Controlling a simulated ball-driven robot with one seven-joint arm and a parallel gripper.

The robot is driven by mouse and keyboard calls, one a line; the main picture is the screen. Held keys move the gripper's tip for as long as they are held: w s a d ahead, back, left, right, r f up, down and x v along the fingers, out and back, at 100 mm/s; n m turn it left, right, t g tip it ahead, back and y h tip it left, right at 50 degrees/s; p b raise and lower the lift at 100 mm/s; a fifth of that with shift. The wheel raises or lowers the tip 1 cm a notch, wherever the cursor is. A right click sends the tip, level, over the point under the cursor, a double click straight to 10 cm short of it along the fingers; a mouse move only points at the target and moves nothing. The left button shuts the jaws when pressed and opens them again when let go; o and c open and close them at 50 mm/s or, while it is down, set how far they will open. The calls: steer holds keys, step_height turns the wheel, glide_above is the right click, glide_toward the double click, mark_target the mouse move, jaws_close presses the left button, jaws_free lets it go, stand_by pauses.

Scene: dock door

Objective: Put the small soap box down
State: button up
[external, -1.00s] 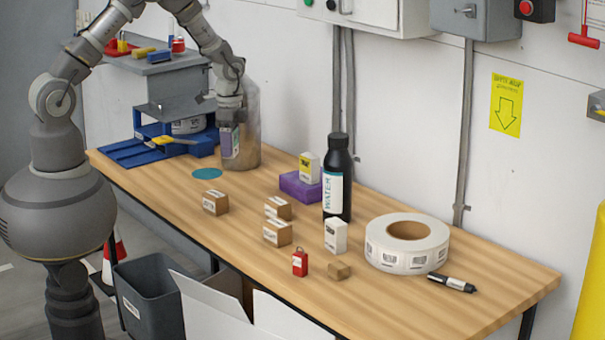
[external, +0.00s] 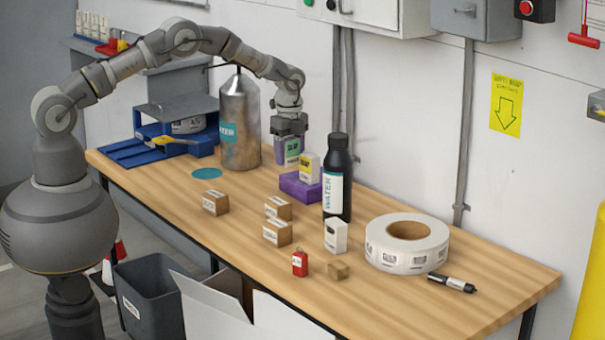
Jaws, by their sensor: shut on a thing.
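The small soap box (external: 291,151), with a green label and purple sides, hangs upright below my gripper (external: 289,136). My gripper is shut on its top and points straight down. The box is near the back of the table, just behind and left of a purple block (external: 299,188). A small white-and-yellow box (external: 309,169) stands on that block, close to the held box in the picture. I cannot tell whether the held box's bottom touches the table or is a little above it.
A tall metal bottle (external: 240,125) stands left of my gripper, a black water bottle (external: 338,165) to the right. Small cartons (external: 277,233), a white box (external: 335,236) and a label roll (external: 408,243) stand nearer the front.

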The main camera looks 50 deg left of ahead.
steer(key=shift+w+d+f+b, duration=0.15)
steer(key=shift+w+b, duration=0.15)
steer(key=shift+w, duration=0.6)
steer(key=shift+w+d+b, duration=0.2)
steer(key=shift+w+b, duration=0.05)
steer(key=shift+w, duration=0.6)
steer(key=shift+w+d+f+b, duration=0.15)
steer(key=shift+w+b, duration=0.15)
steer(key=shift+w, duration=0.6)
steer(key=shift+r, duration=0.1)
step_height(320, 180, down, 4)
steer(key=shift+w+r+b, duration=0.1)
steer(key=shift+b, duration=1.1)
steer(key=shift+r, duration=0.15)
steer(key=o, duration=0.6)
steer(key=shift+f, duration=0.2)
steer(key=o, duration=0.5)
steer(key=shift+r, duration=0.2)
step_height(320, 180, up, 12)
steer(key=p, duration=0.5)
